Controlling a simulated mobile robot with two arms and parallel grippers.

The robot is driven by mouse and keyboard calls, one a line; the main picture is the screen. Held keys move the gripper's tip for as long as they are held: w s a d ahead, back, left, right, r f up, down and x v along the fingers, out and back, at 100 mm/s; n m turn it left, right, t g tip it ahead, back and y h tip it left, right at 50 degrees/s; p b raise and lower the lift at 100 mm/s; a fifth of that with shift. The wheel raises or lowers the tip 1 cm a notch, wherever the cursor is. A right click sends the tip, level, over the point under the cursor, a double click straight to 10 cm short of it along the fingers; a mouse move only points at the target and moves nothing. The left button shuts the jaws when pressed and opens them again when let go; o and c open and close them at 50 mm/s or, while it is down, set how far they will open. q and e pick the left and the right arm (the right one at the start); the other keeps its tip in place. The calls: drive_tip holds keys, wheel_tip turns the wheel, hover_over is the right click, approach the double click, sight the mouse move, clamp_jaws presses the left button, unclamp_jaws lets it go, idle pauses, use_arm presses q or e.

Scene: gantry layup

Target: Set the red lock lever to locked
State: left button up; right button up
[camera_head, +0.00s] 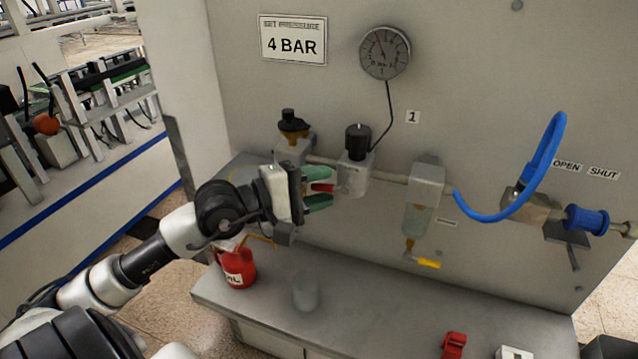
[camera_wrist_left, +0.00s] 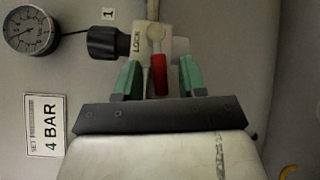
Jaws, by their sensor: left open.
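The red lock lever (camera_wrist_left: 158,75) sits on the regulator (camera_head: 357,165), whose pale body bears the word LOCK (camera_wrist_left: 137,42) in the left wrist view. A black knob (camera_head: 358,139) tops the regulator. My left gripper (camera_head: 318,187) is open, its green fingers at the regulator's front. In the left wrist view the lever stands between the two spread fingers of my left gripper (camera_wrist_left: 160,77), with a gap on each side. In the head view only a small red bit of the lever (camera_head: 322,187) shows between the fingers. My right gripper is not in view.
A gauge (camera_head: 385,52) hangs above. A clear bowl with a yellow drain lever (camera_head: 427,263) and a blue hose (camera_head: 545,165) lie to the right. A red oil can (camera_head: 238,268) and a clear cup (camera_head: 306,292) stand on the bench (camera_head: 380,310) below my left gripper.

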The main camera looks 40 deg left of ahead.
use_arm(q)
clamp_jaws()
drive_tip(key=shift+f+b, duration=0.25)
drive_tip(key=shift+b, duration=0.15)
drive_tip(key=d+f+n+t+y+b, duration=0.1)
drive_tip(key=n+t+b, duration=0.2)
drive_tip(key=n, duration=0.2)
drive_tip(key=d+f+n+t+y+b, duration=0.1)
drive_tip(key=n+t+b, duration=0.2)
drive_tip(key=n, duration=0.2)
drive_tip(key=d+f+n+t+y+b, duration=0.1)
drive_tip(key=n+t+b, duration=0.3)
drive_tip(key=n, duration=0.1)
drive_tip(key=shift+w+d+f+y, duration=0.2)
drive_tip(key=shift+w+y, duration=0.1)
drive_tip(key=shift+w, duration=0.1)
drive_tip(key=shift+w+d+n+t+y+b, duration=0.15)
drive_tip(key=shift+n+t+y, duration=0.1)
drive_tip(key=shift+n+y, duration=0.65)
drive_tip(key=shift+s+d+n+t+y+b, duration=0.1)
drive_tip(key=shift+d+n+t+y, duration=0.1)
drive_tip(key=shift+n+y, duration=0.65)
drive_tip(key=shift+w+d+n+t+y+b, duration=0.15)
drive_tip(key=shift+n+t+y, duration=0.1)
drive_tip(key=shift+n+y, duration=0.6)
drive_tip(key=shift+n, duration=0.4)
